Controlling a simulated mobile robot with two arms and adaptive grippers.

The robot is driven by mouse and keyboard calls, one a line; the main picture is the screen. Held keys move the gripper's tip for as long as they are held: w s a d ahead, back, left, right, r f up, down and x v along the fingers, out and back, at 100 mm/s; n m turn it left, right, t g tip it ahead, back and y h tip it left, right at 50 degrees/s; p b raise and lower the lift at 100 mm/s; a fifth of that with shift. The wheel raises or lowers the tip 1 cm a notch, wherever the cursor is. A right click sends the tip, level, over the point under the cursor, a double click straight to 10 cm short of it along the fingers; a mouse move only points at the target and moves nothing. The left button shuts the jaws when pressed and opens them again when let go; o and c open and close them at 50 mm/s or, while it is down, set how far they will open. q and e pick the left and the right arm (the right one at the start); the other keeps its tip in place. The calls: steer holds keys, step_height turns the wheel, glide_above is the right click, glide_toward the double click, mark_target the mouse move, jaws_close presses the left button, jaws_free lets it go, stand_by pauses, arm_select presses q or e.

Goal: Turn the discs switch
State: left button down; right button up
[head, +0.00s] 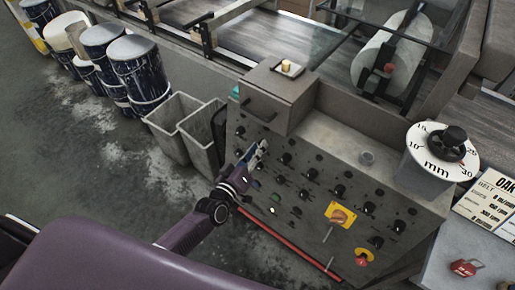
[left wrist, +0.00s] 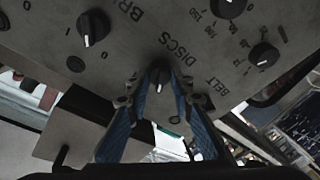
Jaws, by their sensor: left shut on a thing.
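The grey control panel (head: 300,215) carries rows of black knobs and stands in the middle of the head view. My left gripper (head: 258,150) reaches its upper left part. In the left wrist view, the discs switch (left wrist: 160,75) is a black knob beside the printed word DISCS. The blue-padded fingers of my left gripper (left wrist: 159,82) are on both sides of this knob, shut on it. In the head view the gripper hides the knob. My right gripper is in neither view.
Other knobs surround it, including one by BRI... (left wrist: 93,27) and one by BELT (left wrist: 263,55). A drawer box (head: 280,95) stands above the panel. Grey bins (head: 172,125) are at its left. A yellow-based red button (head: 363,258) is lower right.

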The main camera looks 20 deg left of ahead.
arm_select(q)
steer(key=c, duration=1.7)
jaws_free()
steer(key=v, duration=1.2)
steer(key=shift+f, duration=0.1)
steer(key=s+a+f+m+g+y, duration=0.15)
steer(key=s+f+g, duration=0.35)
steer(key=f, duration=0.8)
steer(key=s+a+f+m+g, duration=0.1)
steer(key=s+f+m+g, duration=0.15)
steer(key=s+f, duration=0.75)
steer(key=s+f+m+g, duration=0.1)
steer(key=s+f+g, duration=0.1)
steer(key=s+f, duration=0.4)
steer(key=s+a+f+m+g+y, duration=0.1)
steer(key=s+f+m+g, duration=0.1)
steer(key=s+f, duration=0.5)
steer(key=s+f+m+g, duration=0.1)
steer(key=s+f+g, duration=0.3)
steer(key=s+f, duration=0.3)
steer(key=shift+s+a+m+y, duration=0.15)
steer(key=shift+s+a+y, duration=0.05)
steer(key=shift+s, duration=0.7)
steer(key=shift+s+a+m+y, duration=0.15)
steer(key=shift+s, duration=0.75)
